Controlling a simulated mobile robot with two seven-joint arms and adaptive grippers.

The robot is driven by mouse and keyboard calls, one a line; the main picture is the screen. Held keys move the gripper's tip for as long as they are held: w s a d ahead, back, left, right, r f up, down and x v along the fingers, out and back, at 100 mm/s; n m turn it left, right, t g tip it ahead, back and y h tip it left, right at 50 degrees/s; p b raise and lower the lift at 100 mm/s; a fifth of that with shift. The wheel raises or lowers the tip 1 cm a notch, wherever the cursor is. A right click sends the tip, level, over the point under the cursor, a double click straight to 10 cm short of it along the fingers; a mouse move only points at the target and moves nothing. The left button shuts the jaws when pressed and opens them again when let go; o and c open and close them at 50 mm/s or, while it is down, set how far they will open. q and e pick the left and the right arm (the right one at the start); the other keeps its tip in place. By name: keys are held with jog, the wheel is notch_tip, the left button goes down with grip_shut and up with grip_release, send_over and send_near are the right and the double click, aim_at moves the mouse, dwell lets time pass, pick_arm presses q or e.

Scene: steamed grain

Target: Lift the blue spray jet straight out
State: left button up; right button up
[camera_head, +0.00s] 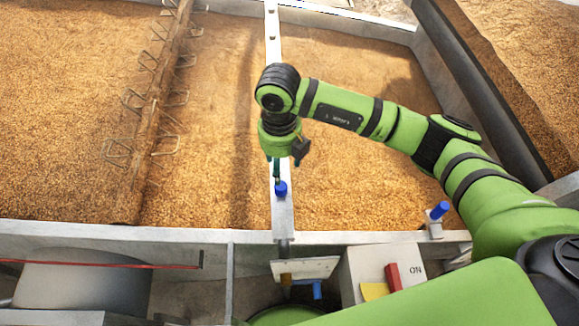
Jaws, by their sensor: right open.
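A blue spray jet (281,188) sits on the pale metal bar (283,215) that runs away from me between the grain beds. My right gripper (276,174) points down just above and slightly left of this jet, with its fingers open. I cannot tell from this view whether the fingers touch or surround the jet. A second blue piece (439,210) stands tilted in a small metal holder on the near rim at the right. A third blue piece (317,290) shows below a pale plate. My left gripper is not in view.
Grain beds (340,180) lie on both sides of the bar. A brown beam with wire loops (160,100) crosses the left bed. A grey box with a red switch (392,277) stands in front, below my right arm. A red rod (100,264) lies at the near left.

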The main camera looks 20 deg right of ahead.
aim_at(281, 186)
jog(key=shift+s+a+f, duration=0.15)
jog(key=shift+s+f, duration=0.05)
jog(key=shift+s, duration=0.05)
jog(key=shift+s+a+f+p, duration=0.3)
jog(key=shift+s+f+p, duration=0.15)
jog(key=shift+f+p, duration=0.25)
notch_tip(281, 186, down, 3)
jog(key=shift+d+r+p, duration=0.1)
jog(key=shift+r+p, duration=0.1)
jog(key=shift+p, duration=0.4)
jog(key=shift+w+f, duration=0.1)
jog(key=shift+f, duration=0.9)
jog(key=shift+c, duration=0.8)
jog(key=c, duration=1)
jog(key=shift+c, duration=0.2)
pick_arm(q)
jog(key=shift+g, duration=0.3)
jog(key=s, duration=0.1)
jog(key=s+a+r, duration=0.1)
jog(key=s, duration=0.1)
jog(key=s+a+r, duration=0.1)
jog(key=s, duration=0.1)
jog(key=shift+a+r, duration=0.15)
